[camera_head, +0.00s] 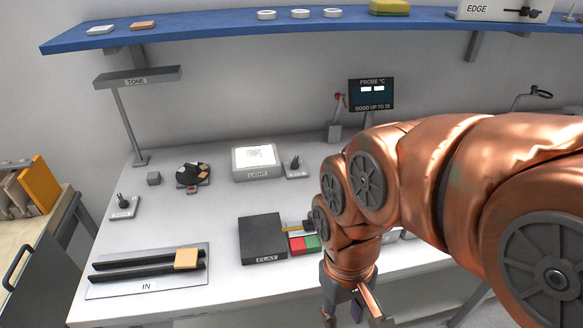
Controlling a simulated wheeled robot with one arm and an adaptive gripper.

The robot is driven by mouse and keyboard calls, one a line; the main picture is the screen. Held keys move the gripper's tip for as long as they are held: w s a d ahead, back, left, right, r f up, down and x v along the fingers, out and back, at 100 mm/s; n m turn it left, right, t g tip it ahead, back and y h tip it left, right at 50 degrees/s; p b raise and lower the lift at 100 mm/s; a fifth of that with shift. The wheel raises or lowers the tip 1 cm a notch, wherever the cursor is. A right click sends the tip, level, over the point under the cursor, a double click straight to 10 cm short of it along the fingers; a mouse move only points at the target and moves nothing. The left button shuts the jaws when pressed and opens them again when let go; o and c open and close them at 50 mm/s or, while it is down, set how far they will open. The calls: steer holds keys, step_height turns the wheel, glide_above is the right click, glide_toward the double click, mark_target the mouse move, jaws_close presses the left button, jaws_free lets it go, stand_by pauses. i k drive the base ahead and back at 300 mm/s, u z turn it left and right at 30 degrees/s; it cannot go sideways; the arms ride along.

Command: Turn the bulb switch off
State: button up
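Two small toggle switches stand on the white table. One switch (295,166) is right of the box marked LIGHT (257,174), whose top panel looks bright. The other switch (123,205) is at the table's left, below the lamp marked TONE (137,76). Neither switch carries a readable bulb label, so I cannot tell which one is the bulb switch. My gripper (349,312) points down at the table's front edge, well in front of and apart from both switches. Its fingers are spread apart, with their ends near the picture's bottom edge, and nothing is clearly held.
The black FLAT block (263,238) and red and green pieces (304,243) lie left of my arm. The IN rails (148,270) hold a tan block (186,258). A dark round dial (192,175) and PROBE display (371,95) stand behind. A blue shelf (220,32) overhangs.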

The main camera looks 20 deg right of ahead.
mark_target(294, 165)
steer(key=z, duration=0.8)
steer(key=i, duration=0.35)
steer(key=u, duration=1.25)
